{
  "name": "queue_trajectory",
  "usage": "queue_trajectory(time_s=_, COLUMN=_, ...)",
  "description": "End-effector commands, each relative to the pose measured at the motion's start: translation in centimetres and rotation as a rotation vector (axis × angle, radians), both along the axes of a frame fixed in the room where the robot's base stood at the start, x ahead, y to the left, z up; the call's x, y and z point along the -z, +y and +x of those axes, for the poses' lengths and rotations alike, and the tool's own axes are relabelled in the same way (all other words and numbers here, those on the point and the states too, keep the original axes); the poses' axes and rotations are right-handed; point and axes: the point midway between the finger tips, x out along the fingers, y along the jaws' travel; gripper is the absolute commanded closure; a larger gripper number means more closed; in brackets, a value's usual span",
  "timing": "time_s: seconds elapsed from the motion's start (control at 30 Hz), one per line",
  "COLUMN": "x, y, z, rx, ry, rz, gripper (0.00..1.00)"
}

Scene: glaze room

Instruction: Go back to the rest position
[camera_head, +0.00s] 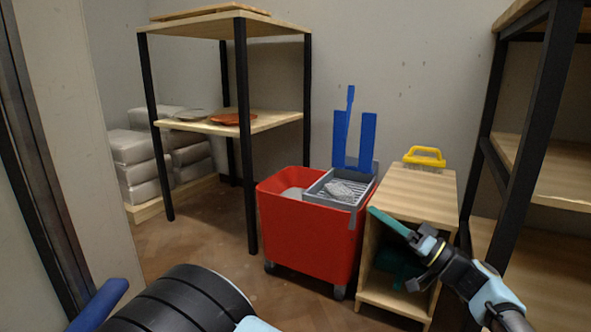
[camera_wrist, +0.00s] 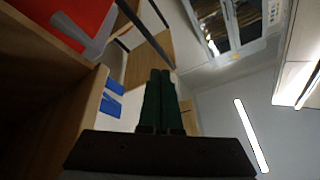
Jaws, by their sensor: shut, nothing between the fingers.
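My gripper (camera_head: 371,209) is in front of the small open wooden cabinet, its teal fingers pointing up and left toward the red mop bucket. The arm comes in from the lower right. In the wrist view my gripper (camera_wrist: 160,73) shows its two dark green fingers side by side, shut, with nothing held. Whether the fingers touch the cabinet cannot be told.
The red bucket (camera_head: 300,240) on casters has a grey wringer (camera_head: 322,190) and blue upright parts. A yellow-handled brush (camera_head: 425,156) lies on the wooden cabinet (camera_head: 415,190). Shelving stands right (camera_head: 540,165) and left (camera_head: 275,122), with an orange plate (camera_head: 232,119).

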Motion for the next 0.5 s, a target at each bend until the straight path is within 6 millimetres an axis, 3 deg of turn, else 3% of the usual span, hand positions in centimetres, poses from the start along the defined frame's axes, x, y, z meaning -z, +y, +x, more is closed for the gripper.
queue_trajectory(time_s=0.27, x=1.2, y=8.0, z=3.0, rx=-0.210, ry=0.230, rz=-0.069, gripper=1.00)
queue_trajectory(time_s=0.5, x=3.8, y=18.5, z=3.1, rx=-0.463, ry=0.588, rz=-0.232, gripper=1.00)
